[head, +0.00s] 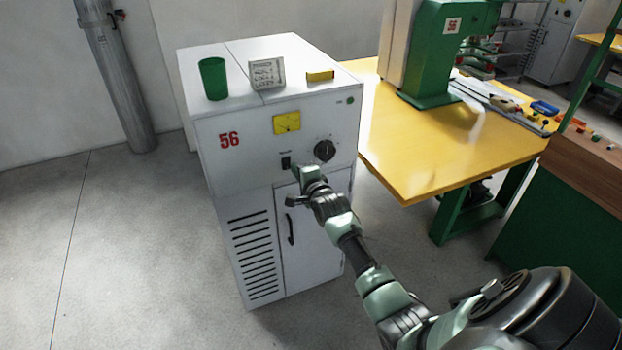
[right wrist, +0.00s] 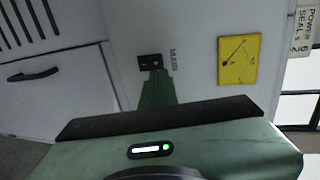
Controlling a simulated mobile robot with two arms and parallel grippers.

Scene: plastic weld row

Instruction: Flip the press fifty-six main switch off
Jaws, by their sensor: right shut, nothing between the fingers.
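The press cabinet (head: 262,155) is a white box with a red 56 on its front. My left gripper is out of view.
A black knob (head: 325,151) is right of the switch. A green cup (head: 213,79), a small sign (head: 267,74) and a yellow box (head: 320,75) stand on the cabinet. A yellow table (head: 430,160) with a green press (head: 438,50) is close on the right. Floor at left is clear.

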